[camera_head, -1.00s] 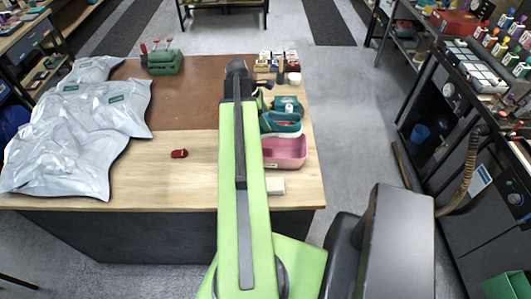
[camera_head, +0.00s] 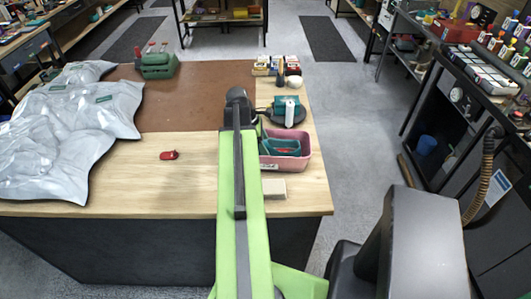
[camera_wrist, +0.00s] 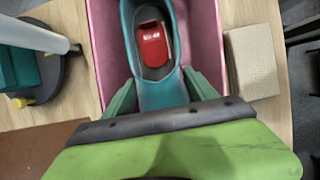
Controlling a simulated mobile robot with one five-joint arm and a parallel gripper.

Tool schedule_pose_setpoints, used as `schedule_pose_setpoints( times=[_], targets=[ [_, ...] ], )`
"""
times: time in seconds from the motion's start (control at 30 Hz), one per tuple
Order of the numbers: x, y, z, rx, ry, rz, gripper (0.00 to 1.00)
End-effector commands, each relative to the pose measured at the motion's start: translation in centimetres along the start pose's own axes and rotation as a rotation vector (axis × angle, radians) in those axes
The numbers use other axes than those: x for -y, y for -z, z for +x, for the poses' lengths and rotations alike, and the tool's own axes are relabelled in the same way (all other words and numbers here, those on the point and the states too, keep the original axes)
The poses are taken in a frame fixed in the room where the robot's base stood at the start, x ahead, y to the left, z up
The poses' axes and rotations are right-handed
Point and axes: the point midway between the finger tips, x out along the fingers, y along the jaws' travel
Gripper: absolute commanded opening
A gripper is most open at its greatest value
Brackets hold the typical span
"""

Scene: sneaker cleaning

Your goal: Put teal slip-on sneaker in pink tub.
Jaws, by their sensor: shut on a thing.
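The teal slip-on sneaker (camera_head: 281,148) is within the rim of the pink tub (camera_head: 302,167) on the right side of the table. In the wrist view, the sneaker (camera_wrist: 127,22) lies lengthwise with its opening up, showing a dark inside and a red patch. The pink tub's walls (camera_wrist: 103,48) stand on both sides of it there. My gripper (camera_wrist: 160,92) is shut on the near end of the sneaker, a green finger on each side. Whether the sole touches the tub floor is hidden.
A beige block (camera_head: 274,188) lies just in front of the tub. A teal device (camera_head: 286,103) with a dark base stands behind it. A small red object (camera_head: 169,155) sits on clear wood at left, near grey bags (camera_head: 70,125). Small boxes (camera_head: 268,66) stand at the back right.

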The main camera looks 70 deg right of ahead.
Motion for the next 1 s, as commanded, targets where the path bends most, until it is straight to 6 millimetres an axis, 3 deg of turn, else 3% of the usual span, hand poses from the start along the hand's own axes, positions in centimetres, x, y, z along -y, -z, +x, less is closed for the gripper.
schedule_pose_setpoints(
  times=[0.27,0.3,0.47,0.8,1.0],
  targets=[
    [0.0,0.0,0.1,0.0,0.0,0.0,0.09],
    [0.0,0.0,0.1,-0.001,0.0,0.0,0.68],
    [0.0,-0.1,0.0,-0.001,0.0,0.001,0.88],
    [0.0,-0.2,-0.2,0.0,0.001,0.001,0.88],
    [0.0,-0.4,-2.5,0.0,0.001,0.0,0.88]
  ],
)
